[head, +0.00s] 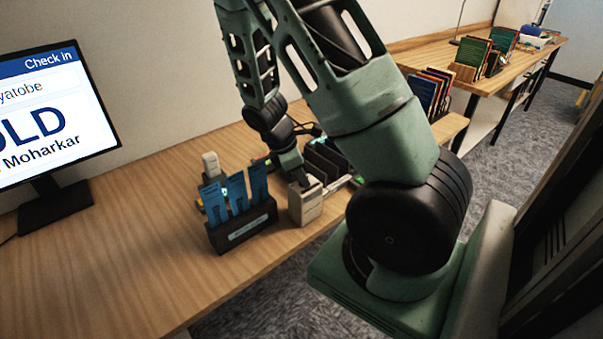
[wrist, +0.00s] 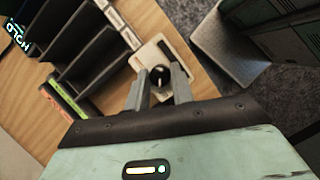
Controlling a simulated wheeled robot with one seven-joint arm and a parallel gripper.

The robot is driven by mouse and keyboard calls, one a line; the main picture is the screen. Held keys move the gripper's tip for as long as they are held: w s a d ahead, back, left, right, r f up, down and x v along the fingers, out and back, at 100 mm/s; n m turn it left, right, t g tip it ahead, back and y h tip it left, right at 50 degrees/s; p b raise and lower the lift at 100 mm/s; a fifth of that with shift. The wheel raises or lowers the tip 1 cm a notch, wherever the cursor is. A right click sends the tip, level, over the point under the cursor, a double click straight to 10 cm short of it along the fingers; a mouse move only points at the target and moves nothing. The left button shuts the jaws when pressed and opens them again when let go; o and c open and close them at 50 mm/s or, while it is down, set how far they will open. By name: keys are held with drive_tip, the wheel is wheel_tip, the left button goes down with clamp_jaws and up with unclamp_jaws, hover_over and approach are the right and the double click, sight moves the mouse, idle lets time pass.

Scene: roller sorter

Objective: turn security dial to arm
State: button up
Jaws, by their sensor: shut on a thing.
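The security dial (wrist: 160,84) is a small dark round knob with a pale mark, on a cream box (wrist: 150,55) in the wrist view. My gripper (wrist: 159,75) has a finger on each side of the dial and is shut on it. In the head view the cream box (head: 307,207) stands on the wooden desk near its front edge, with my gripper (head: 302,184) reaching down onto its top. The dial is hidden there by my gripper. Its labels and setting are too small to read.
A dark holder (head: 240,230) with blue cards stands just left of the box. A black slotted rack (head: 325,158) is close behind it, also seen in the wrist view (wrist: 80,45). A monitor (head: 50,120) stands at the left. The desk's front left (head: 130,270) is clear.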

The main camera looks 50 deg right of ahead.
drive_tip(key=m+p, duration=0.1)
drive_tip(key=m, duration=0.1)
drive_tip(key=m+g+y+p, duration=0.1)
drive_tip(key=m, duration=0.2)
drive_tip(key=shift+d+r+y+p, duration=0.15)
drive_tip(key=shift+y+p, duration=0.15)
drive_tip(key=m+y, duration=0.1)
drive_tip(key=m, duration=0.1)
drive_tip(key=m+p, duration=0.1)
drive_tip(key=m, duration=0.2)
drive_tip(key=shift+w+d+g+y, duration=0.1)
drive_tip(key=shift+g+y, duration=0.2)
drive_tip(key=shift+y, duration=0.1)
drive_tip(key=o, duration=1)
drive_tip(key=b+v, duration=0.2)
drive_tip(key=v, duration=1.5)
drive_tip(key=shift+w+d, duration=0.15)
drive_tip(key=shift+d, duration=0.05)
